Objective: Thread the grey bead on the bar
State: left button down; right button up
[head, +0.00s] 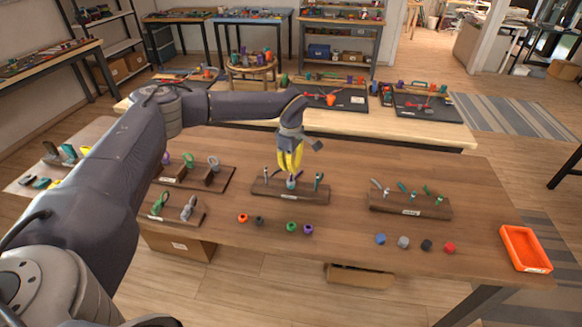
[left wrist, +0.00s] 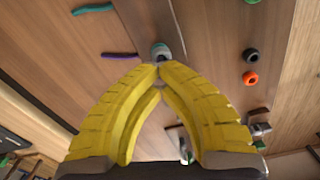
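My left gripper (head: 290,172) points down over the middle of the centre wooden rack (head: 310,197). Its yellow fingers (left wrist: 160,70) come together at the tips in the left wrist view, shut on a small pale grey ring, the grey bead (left wrist: 160,50). Directly below the tips in the head view is a short teal piece (head: 291,185), apparently the bar at the rack's middle. The fingers cover the contact, so I cannot tell whether the bead is around the bar or just above it. My right gripper is not in view.
Orange (head: 242,218), dark (head: 259,221), green (head: 291,227) and purple (head: 308,229) beads lie before the rack. A second rack (head: 410,207) and more beads, one of them grey (head: 403,242), are to the right. An orange tray (head: 525,249) sits at the right edge.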

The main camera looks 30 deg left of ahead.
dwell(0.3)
pick_arm(q)
jog(key=shift+w+m, duration=0.15)
jog(key=shift+m, duration=0.55)
jog(key=shift+w+m, duration=0.1)
jog(key=shift+m, duration=0.5)
jog(key=shift+w+m, duration=0.15)
jog(key=shift+m, duration=0.55)
jog(key=shift+a+f, duration=0.1)
jog(key=shift+f, duration=1.05)
dwell(0.6)
dwell(0.4)
